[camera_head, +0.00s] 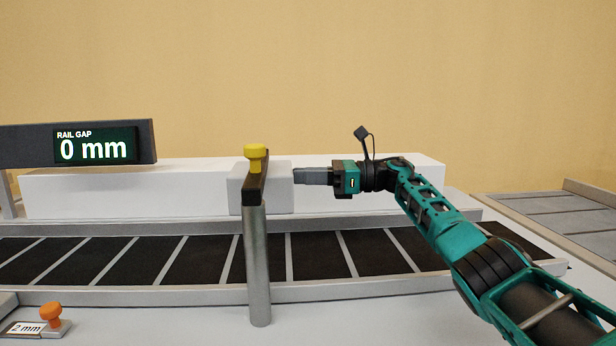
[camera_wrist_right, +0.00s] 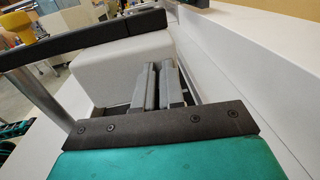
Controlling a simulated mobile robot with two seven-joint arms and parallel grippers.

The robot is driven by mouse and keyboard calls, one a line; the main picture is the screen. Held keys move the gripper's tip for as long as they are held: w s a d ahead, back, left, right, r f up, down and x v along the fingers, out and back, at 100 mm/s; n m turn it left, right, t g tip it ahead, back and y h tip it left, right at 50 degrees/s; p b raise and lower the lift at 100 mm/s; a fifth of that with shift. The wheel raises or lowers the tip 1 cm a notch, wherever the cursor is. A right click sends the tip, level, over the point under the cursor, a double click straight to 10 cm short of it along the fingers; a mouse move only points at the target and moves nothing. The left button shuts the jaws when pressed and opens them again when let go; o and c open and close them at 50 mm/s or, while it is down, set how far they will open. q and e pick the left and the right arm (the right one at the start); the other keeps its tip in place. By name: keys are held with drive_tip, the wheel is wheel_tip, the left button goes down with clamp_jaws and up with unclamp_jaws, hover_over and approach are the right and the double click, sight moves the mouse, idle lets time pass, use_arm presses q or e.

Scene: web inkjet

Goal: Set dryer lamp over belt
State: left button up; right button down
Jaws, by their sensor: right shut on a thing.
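The dryer lamp appears to be the pale grey box-shaped head (camera_head: 262,200) on a black swing arm (camera_head: 256,190). The arm sits on a grey post (camera_head: 258,265) with a yellow knob (camera_head: 256,152) on top. In the right wrist view the head (camera_wrist_right: 108,72) and black arm (camera_wrist_right: 85,38) lie just beyond my fingers. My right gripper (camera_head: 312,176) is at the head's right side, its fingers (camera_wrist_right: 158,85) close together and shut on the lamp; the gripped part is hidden. The black slatted belt (camera_head: 200,262) runs below. My left gripper is not in view.
A long white block (camera_head: 120,190) stands behind the belt. A sign (camera_head: 95,146) reads "RAIL GAP 0 mm" at left. An orange knob (camera_head: 50,312) sits front left by a "2 mm" label. A grey slatted surface (camera_head: 565,218) lies at right. My right arm spans the belt's right end.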

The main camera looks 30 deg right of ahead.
drive_tip(key=shift+w+a+r, duration=0.1)
drive_tip(key=shift+a+r, duration=0.05)
drive_tip(key=shift+a, duration=0.25)
drive_tip(key=p+v, duration=0.1)
drive_tip(key=v, duration=1.2)
drive_tip(key=shift+d+f, duration=0.2)
drive_tip(key=shift+d, duration=0.15)
